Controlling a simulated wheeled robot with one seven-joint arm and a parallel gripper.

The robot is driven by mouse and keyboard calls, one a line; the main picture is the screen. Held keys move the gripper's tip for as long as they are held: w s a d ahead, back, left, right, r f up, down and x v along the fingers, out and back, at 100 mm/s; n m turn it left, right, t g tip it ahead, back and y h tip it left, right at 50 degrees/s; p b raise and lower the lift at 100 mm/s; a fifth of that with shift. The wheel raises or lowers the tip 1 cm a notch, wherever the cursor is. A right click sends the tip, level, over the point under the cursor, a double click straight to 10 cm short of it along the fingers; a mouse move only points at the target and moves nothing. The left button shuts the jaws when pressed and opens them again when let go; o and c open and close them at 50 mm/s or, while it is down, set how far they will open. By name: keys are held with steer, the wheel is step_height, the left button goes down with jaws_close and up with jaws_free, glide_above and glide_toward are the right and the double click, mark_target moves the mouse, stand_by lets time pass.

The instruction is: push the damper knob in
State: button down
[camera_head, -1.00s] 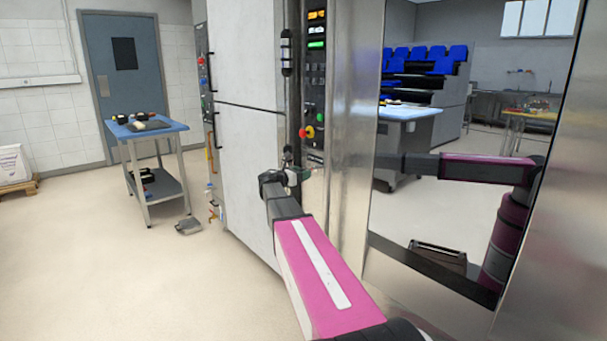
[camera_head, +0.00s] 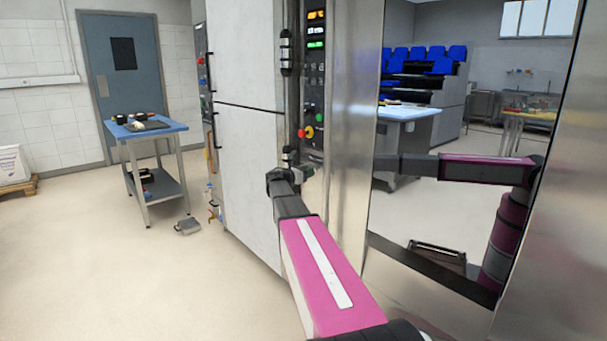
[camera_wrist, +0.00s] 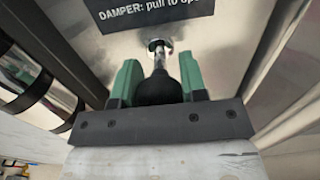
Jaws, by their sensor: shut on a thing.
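The damper knob (camera_wrist: 158,92) is black and sits on a bright metal rod (camera_wrist: 159,58) that comes out of a round collar in the steel panel. A length of rod shows between collar and knob. A dark label (camera_wrist: 150,12) above it reads "DAMPER: pull to op…", its end cut off. My gripper (camera_wrist: 158,76) has green fingers, one on each side of the knob, and is shut on it. In the head view my gripper (camera_head: 292,174) is at the oven front below the control panel; the knob cannot be made out there.
A red and yellow button (camera_head: 306,132) is on the control panel just above my gripper. A vertical door handle (camera_wrist: 35,85) runs close on the left in the wrist view. A mirror-like steel panel (camera_head: 350,190) stands to the right. The floor at left is open before a blue-topped cart (camera_head: 147,129).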

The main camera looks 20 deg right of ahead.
steer(key=shift+w+d, duration=0.15)
steer(key=shift+d, duration=0.2)
steer(key=c, duration=0.7)
jaws_free()
steer(key=shift+a, duration=0.1)
steer(key=v, duration=1)
steer(key=shift+a, duration=0.35)
steer(key=shift+o, duration=0.2)
